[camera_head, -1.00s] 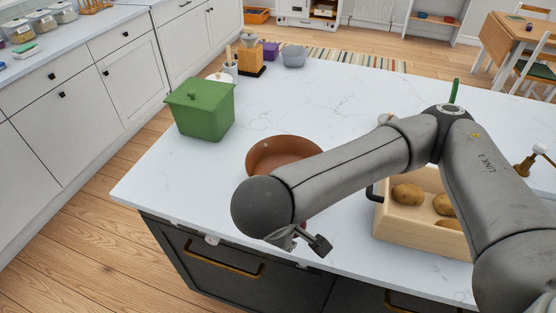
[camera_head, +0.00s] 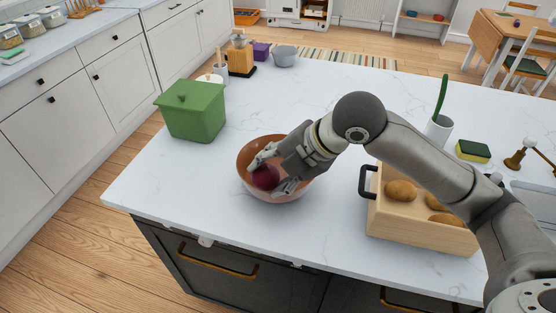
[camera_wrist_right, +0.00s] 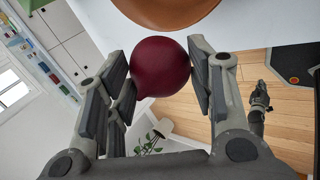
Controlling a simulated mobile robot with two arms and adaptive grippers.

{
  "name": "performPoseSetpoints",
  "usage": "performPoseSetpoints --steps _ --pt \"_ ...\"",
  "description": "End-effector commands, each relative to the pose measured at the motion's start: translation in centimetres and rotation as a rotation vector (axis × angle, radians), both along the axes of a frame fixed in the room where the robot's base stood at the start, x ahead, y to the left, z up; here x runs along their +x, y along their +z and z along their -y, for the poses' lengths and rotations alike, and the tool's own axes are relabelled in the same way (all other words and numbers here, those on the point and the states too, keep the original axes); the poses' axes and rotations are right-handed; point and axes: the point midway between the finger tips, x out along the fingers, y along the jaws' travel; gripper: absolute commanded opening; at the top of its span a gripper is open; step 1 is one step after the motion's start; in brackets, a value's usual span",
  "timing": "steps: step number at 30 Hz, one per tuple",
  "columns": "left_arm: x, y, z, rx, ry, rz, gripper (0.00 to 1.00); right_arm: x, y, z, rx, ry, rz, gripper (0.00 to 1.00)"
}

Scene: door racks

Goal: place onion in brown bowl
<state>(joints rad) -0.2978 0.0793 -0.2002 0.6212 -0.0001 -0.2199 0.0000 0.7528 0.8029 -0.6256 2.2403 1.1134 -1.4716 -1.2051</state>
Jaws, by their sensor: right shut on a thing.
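The onion (camera_head: 265,177) is dark red and round. It is between the fingers of my right gripper (camera_head: 277,170), which is shut on it. In the head view the onion shows against the inside of the brown bowl (camera_head: 250,159); I cannot tell its exact height. In the right wrist view the onion (camera_wrist_right: 160,67) sits between both fingers, and part of the bowl (camera_wrist_right: 165,10) shows at the top edge. A small dark shape at the right of the wrist view looks like my left gripper (camera_wrist_right: 260,97); its fingers are too small to read.
A green lidded pot (camera_head: 195,112) stands left of the bowl. A wooden crate of potatoes (camera_head: 420,233) with a black handle is to the right, under my right arm. A white cup (camera_head: 438,130) and a sponge (camera_head: 472,151) stand further right.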

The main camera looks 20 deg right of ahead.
Motion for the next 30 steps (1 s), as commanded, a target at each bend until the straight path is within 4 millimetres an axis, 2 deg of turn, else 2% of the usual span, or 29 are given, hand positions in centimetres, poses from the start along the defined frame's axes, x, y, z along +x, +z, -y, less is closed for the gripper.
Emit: performPoseSetpoints --steps 8,11,21,24,30 --pt "-0.1 0.2 0.0 0.0 0.0 -0.001 0.0 1.5 0.4 1.4 0.015 0.097 0.006 0.25" --pt "-0.1 0.7 0.0 0.0 0.0 -0.002 0.0 3.1 -0.3 1.9 0.015 0.097 0.005 0.25" --pt "-0.3 2.9 0.0 0.001 0.0 -0.005 0.0 10.0 -3.3 3.8 0.014 0.098 0.005 0.25" --pt "-0.3 3.5 0.0 0.001 0.0 -0.005 0.0 11.4 -5.6 4.2 0.013 0.098 0.002 0.25" --pt "-0.3 4.1 -0.1 0.001 0.0 -0.005 0.0 13.4 -8.1 4.7 0.013 0.1 0.007 0.25"
